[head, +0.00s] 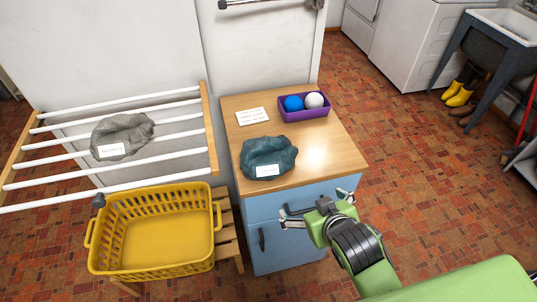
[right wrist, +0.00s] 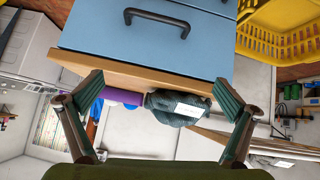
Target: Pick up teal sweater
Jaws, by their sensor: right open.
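The teal sweater (head: 268,156) lies bunched on the wooden top of the blue cabinet, with a white label on its front. It also shows in the right wrist view (right wrist: 165,103), upside down, beyond the cabinet's top edge. My right gripper (head: 314,203) is open and empty in front of the cabinet, near the drawer handle and nearer to me than the sweater. Its spread fingers also show in the right wrist view (right wrist: 160,92), apart from the sweater. My left gripper is not in view.
A purple bin (head: 303,114) with a blue and a white ball and a paper card (head: 252,116) stand behind the sweater. A grey garment (head: 122,134) lies on the white-barred rack (head: 190,106), left. A yellow basket (head: 155,248) stands below it.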

